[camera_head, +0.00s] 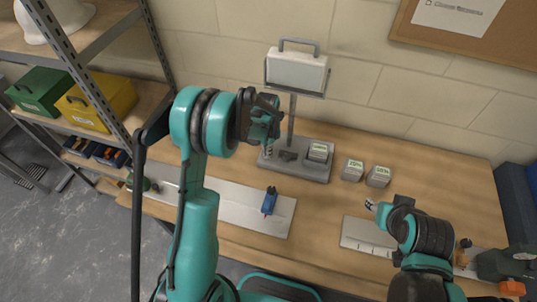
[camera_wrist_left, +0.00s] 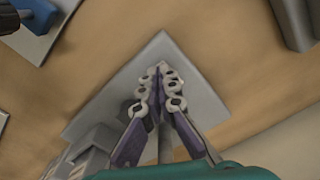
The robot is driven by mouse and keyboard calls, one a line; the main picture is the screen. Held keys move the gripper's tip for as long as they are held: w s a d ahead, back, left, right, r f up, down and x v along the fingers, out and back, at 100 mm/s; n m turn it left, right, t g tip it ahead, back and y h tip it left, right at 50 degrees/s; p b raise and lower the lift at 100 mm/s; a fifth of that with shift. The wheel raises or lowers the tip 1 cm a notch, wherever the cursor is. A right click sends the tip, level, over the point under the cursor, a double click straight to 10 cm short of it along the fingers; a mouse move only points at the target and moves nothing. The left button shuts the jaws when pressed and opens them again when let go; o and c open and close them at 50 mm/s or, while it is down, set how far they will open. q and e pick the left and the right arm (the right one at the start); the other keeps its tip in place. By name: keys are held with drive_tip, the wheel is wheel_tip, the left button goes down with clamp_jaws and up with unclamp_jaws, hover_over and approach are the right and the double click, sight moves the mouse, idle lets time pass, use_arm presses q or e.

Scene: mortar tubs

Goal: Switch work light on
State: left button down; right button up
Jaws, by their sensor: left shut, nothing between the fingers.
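The work light (camera_head: 297,70) has a pale panel with a handle, on a post rising from a grey base (camera_head: 318,175). I cannot tell whether it is lit. A small dark part (camera_head: 288,155), perhaps the switch, sits on the base beside the post. My left gripper (camera_head: 268,148) is shut and empty, pointing down at the base's left part. In the left wrist view its fingertips (camera_wrist_left: 160,72) meet in front of the base plate (camera_wrist_left: 165,48); I cannot tell if they touch it. My right gripper (camera_head: 373,206) is low at the right; its fingers are too small to read.
A labelled grey block (camera_head: 318,152) stands on the base; two similar blocks (camera_head: 353,170) stand to its right. A blue tool (camera_head: 270,201) lies on a pale board (camera_head: 240,213) in front. Shelving with a yellow box (camera_head: 110,100) is at the left.

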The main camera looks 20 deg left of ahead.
use_arm(q)
drive_tip(key=shift+f, duration=0.25)
drive_tip(key=shift+r+p, duration=1.75)
drive_tip(key=shift+r, duration=1.8)
drive_tip(key=s+r+n+t+b, duration=0.3)
drive_tip(key=s+r+b, duration=0.4)
drive_tip(key=s+b, duration=0.15)
drive_tip(key=s+f+n+t+b, duration=0.3)
drive_tip(key=s+b, duration=0.3)
drive_tip(key=s, duration=0.7)
drive_tip(key=shift+s+d+f+t+b, duration=0.35)
drive_tip(key=shift+f+t, duration=0.25)
drive_tip(key=shift+f, duration=0.2)
